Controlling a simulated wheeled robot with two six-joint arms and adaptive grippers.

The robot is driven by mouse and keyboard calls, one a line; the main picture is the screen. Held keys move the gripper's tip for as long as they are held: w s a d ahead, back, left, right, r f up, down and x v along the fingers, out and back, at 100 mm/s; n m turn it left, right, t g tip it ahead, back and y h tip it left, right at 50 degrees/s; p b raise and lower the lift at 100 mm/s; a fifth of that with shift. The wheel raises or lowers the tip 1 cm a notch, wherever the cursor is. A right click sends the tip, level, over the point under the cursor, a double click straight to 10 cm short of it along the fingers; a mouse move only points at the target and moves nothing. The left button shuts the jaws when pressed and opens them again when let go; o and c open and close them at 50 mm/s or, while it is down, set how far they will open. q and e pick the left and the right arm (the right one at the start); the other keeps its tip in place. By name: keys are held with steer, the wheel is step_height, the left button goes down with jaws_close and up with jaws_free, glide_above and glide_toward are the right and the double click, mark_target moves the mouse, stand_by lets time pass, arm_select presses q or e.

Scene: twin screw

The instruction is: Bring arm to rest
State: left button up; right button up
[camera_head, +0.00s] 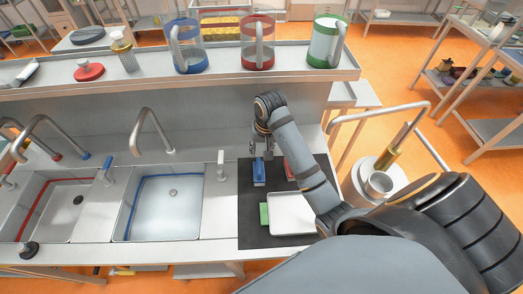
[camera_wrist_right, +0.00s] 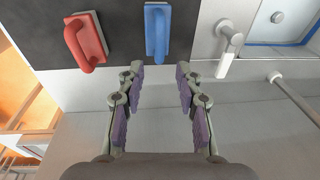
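My right gripper (camera_head: 262,150) reaches over the counter, just behind the blue handled tool (camera_head: 259,172). The right wrist view shows its two purple-padded fingers (camera_wrist_right: 160,78) apart, with nothing between them. In that view the blue tool (camera_wrist_right: 157,32) lies beyond the fingertips and the red handled tool (camera_wrist_right: 86,40) lies to its left. Both tools rest on a dark mat (camera_head: 250,238). In the head view my right arm partly hides the red tool (camera_head: 290,170). My left gripper is in neither view.
A white tray (camera_head: 292,213) and a green block (camera_head: 264,213) lie on the mat. Two sinks (camera_head: 165,222) with faucets are to the left. A shelf (camera_head: 120,82) behind holds a blue jug (camera_head: 190,50), a red jug (camera_head: 257,45) and a green jug (camera_head: 325,45).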

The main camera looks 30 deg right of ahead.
steer(key=shift+s+r, duration=0.15)
steer(key=shift+r, duration=0.85)
